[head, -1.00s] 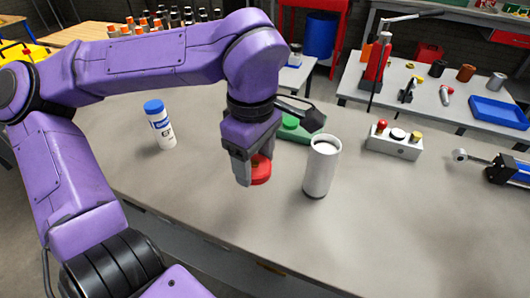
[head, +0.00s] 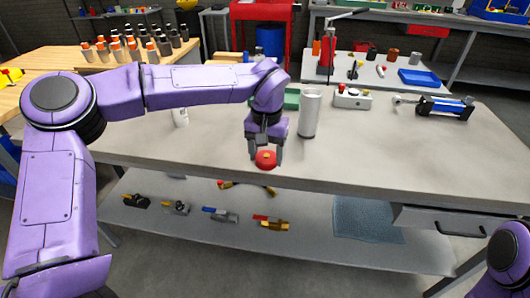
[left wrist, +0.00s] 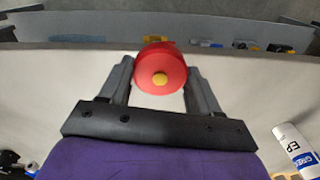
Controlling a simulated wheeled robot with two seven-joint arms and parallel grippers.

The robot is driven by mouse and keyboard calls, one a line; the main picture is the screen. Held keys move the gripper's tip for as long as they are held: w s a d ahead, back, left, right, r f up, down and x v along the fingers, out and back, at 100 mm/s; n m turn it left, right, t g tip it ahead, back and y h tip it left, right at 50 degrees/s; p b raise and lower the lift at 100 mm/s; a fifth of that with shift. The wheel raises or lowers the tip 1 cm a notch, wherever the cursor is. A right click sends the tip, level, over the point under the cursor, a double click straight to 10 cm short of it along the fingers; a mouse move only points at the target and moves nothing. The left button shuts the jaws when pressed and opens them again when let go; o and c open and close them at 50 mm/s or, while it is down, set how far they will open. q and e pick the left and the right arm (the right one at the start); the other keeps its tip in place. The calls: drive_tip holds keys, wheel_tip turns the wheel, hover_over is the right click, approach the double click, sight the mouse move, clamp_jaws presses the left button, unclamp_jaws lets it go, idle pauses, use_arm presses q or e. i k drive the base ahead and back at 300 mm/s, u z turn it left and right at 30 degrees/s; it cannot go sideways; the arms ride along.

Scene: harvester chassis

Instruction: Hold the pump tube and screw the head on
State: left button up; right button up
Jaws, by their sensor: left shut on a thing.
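The red pump head (head: 265,160), with a small yellow centre, is clamped between the fingers of my left gripper (head: 264,154), above the front part of the bench. In the left wrist view the red head (left wrist: 161,68) sits between both fingertips, its yellow centre facing the camera. The white pump tube (head: 310,113) stands upright on the bench, right of and behind the gripper, apart from the head. Its top shows as an open rim. Only a purple part of my right arm shows at the lower right; its gripper is out of view.
A green object (head: 291,99) and a button box (head: 351,97) are behind the tube. The bench (head: 400,150) is clear at the right front.

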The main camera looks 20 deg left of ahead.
sight(310, 108)
drive_tip(key=z, duration=2.85)
drive_tip(key=k, duration=1.55)
drive_tip(key=u, duration=2.15)
drive_tip(key=i, duration=0.5)
drive_tip(key=z, duration=0.05)
